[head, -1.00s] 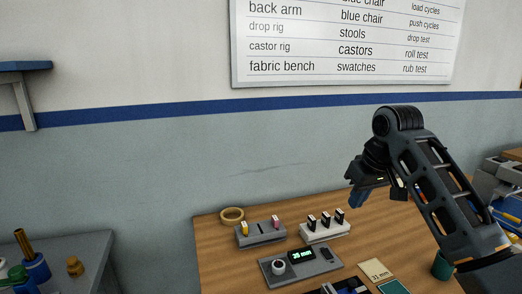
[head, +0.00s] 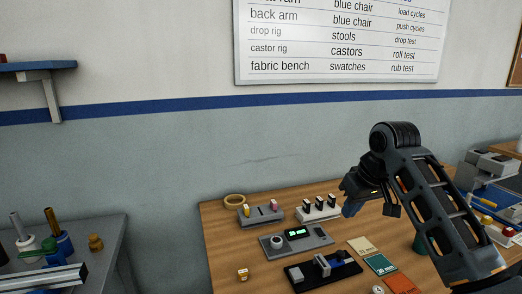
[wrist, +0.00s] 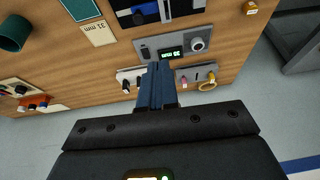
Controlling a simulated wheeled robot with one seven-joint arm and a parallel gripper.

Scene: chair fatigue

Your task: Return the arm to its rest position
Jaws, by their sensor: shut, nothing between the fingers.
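My arm (head: 430,200) is folded up at the right of the head view, raised above the wooden table. My gripper (head: 350,206) hangs from it, pointing down and to the left, with nothing held. In the wrist view the blue fingers of my gripper (wrist: 158,88) are together, with the table below them. The fingers overlap the area between the grey display unit (wrist: 172,46) and the small racks in that picture, but appear well above them.
The wooden table (head: 225,245) holds a display unit (head: 296,240), a white rack (head: 318,208), a grey rack (head: 261,215), a tape ring (head: 234,200), a black tray (head: 322,270) and coloured cards (head: 380,264). A grey bench (head: 105,250) stands left. A wall shelf (head: 40,66) is upper left.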

